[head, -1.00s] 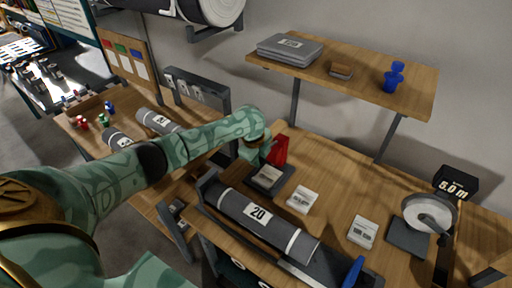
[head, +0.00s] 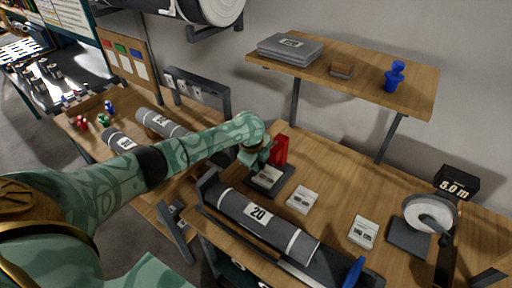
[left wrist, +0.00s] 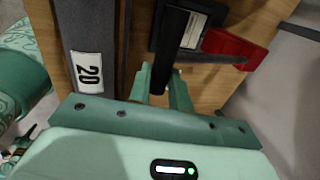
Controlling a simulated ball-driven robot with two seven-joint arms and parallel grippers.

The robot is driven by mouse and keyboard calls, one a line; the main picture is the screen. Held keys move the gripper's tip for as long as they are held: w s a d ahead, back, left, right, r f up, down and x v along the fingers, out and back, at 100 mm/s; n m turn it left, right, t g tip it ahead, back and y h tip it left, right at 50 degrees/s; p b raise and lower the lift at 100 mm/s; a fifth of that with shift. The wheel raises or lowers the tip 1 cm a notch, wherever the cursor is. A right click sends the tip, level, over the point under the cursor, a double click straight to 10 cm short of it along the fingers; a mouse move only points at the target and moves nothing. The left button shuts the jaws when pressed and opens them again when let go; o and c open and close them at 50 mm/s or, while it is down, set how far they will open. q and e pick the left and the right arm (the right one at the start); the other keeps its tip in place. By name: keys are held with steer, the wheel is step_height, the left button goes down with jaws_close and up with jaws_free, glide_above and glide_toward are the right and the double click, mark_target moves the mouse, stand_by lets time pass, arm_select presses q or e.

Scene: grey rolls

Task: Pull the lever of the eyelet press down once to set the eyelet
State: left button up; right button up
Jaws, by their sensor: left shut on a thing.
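The eyelet press shows as a red body (head: 280,150) on a dark base (head: 284,186) on the wooden bench. In the left wrist view its red part (left wrist: 235,46) is at the upper right. My left gripper (head: 254,162) is at the left of the red body, low over the base. In the left wrist view, its two green fingers (left wrist: 163,88) are shut on a dark bar, the lever (left wrist: 170,42). The gripper hides the lever in the head view. My right gripper is not in view.
A grey roll labelled 20 (head: 265,222) lies in a dark trough in front of the press. White-labelled packs (head: 303,200) lie to the right. A wooden shelf (head: 345,85) hangs above the back of the bench. A white tape reel (head: 430,213) stands at the right.

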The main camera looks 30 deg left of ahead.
arm_select(q)
steer(key=shift+s+f, duration=0.2)
steer(key=shift+f, duration=0.6)
steer(key=shift+b+x, duration=0.7)
steer(key=shift+x, duration=0.1)
steer(key=shift+s+f, duration=0.15)
steer(key=shift+s, duration=0.1)
